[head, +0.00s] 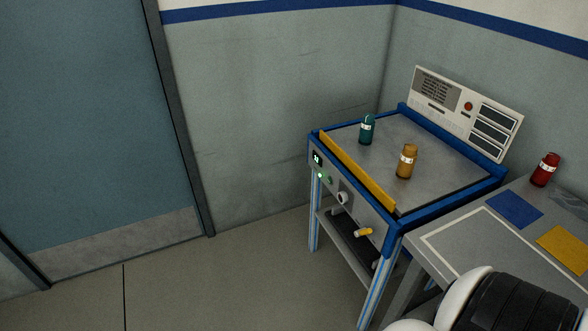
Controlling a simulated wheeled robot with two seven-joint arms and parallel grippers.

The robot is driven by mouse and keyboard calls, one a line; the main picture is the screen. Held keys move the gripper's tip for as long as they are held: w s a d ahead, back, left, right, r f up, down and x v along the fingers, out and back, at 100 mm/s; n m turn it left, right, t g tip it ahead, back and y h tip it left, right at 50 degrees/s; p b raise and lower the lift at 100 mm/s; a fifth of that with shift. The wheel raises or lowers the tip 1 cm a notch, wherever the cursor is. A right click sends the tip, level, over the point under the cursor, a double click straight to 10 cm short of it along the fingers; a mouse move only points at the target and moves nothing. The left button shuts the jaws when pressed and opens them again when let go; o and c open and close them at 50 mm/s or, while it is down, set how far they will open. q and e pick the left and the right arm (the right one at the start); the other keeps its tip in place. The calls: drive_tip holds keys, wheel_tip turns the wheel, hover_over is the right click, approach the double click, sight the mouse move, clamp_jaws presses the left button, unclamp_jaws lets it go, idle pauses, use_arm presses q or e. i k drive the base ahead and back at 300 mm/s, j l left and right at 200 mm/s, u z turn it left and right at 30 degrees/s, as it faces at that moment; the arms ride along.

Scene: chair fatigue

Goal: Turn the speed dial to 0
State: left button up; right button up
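A blue-framed machine table (455,211) stands in the corner at the right of the head view. Its grey front panel carries a small green-lit display (317,158), a white round knob (343,197) that looks like the speed dial, and a yellow-handled lever (363,232). The knob's markings and pointer are too small to read, so its setting cannot be told. Neither gripper's fingers show. A white and black part of my own body covers the bottom right corner, apart from the knob in the picture.
A teal bottle (367,130) and an amber bottle (406,162) stand on the machine's top, behind a yellow bar (357,172). A grey side table (470,245) with a red bottle (545,170) adjoins at right. The floor left of the machine is clear.

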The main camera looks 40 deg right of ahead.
sight(343, 197)
drive_tip(key=i+j+z, duration=0.1)
drive_tip(key=i+z, duration=0.15)
drive_tip(key=i, duration=0.25)
drive_tip(key=i+j+z, duration=0.15)
drive_tip(key=i+z, duration=0.15)
drive_tip(key=i, duration=0.2)
drive_tip(key=i+j+z, duration=0.25)
drive_tip(key=i, duration=0.25)
